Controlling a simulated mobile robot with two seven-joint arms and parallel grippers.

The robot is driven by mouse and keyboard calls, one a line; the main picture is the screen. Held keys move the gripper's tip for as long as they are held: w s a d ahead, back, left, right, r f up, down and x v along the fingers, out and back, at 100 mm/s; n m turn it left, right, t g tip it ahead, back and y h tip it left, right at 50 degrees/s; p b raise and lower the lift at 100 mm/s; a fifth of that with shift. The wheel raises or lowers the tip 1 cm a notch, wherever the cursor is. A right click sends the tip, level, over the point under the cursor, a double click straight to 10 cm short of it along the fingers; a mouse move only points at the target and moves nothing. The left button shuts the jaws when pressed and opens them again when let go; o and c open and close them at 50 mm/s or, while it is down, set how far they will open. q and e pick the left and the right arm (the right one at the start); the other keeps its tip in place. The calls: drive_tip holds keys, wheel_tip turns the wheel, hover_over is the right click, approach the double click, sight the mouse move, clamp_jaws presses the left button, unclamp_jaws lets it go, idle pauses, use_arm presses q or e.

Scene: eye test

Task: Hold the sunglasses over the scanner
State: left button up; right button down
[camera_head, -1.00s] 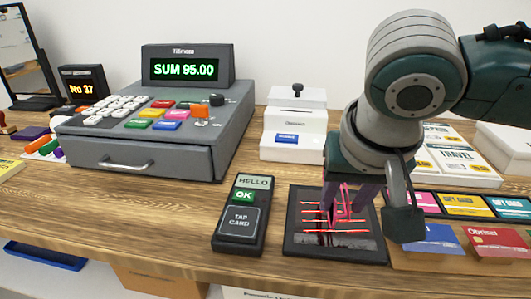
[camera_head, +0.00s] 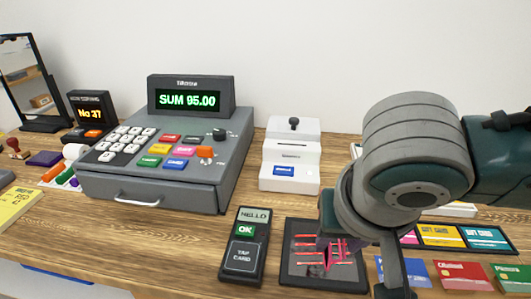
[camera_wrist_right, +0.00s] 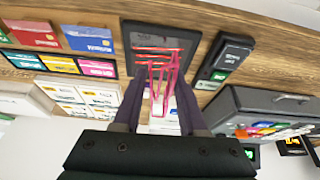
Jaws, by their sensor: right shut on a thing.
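The scanner (camera_head: 310,279) is a flat dark pad with red lines at the front of the counter, right of the card terminal. Pink-framed sunglasses (camera_head: 337,256) are over its middle, with red lines across them. They also show in the right wrist view (camera_wrist_right: 163,75), hanging between the fingers above the scanner (camera_wrist_right: 137,30). My right gripper (camera_wrist_right: 160,98) is shut on the sunglasses. In the head view its fingers (camera_head: 325,240) are partly hidden by my wrist. I cannot tell the exact gap between sunglasses and scanner. My left gripper is not in view.
The card terminal (camera_head: 243,246) reads HELLO, left of the scanner. A grey cash register (camera_head: 150,185) shows SUM 95.00. A white stepped device (camera_head: 290,178) stands behind the scanner. Gift cards (camera_head: 441,236) and bank cards (camera_head: 464,275) lie to the right.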

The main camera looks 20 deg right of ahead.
drive_tip(key=s+a+r+p, duration=0.2)
drive_tip(key=s+a+p, duration=0.3)
drive_tip(key=s+p, duration=0.2)
drive_tip(key=shift+s+a, duration=0.3)
drive_tip(key=shift+s, duration=0.75)
drive_tip(key=shift+r, duration=0.1)
